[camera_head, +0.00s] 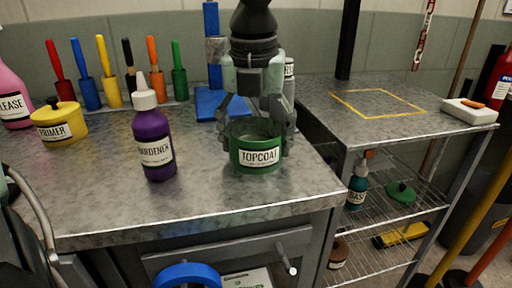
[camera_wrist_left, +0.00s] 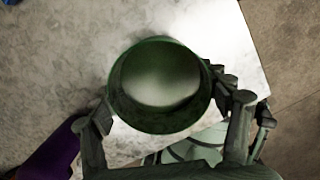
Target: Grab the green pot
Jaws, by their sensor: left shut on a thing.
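The green pot (camera_head: 257,157), labelled TOPCOAT, is upright and open-topped near the right front of the metal workbench. My left gripper (camera_head: 256,140) comes down over it from above, with its fingers on both sides of the pot, shut on it. In the left wrist view the pot (camera_wrist_left: 160,84) shows its round rim and pale inside, between the fingers of the left gripper (camera_wrist_left: 165,125). I cannot tell whether its base touches the bench. My right gripper is not in view.
A purple HARDENER bottle (camera_head: 153,140) stands left of the pot; a yellow PRIMER pot (camera_head: 58,122) is farther left. Several coloured brushes stand behind. To the right, a shelf cart has a yellow-outlined square (camera_head: 378,103) with clear space inside, and a green lid (camera_head: 400,191) below.

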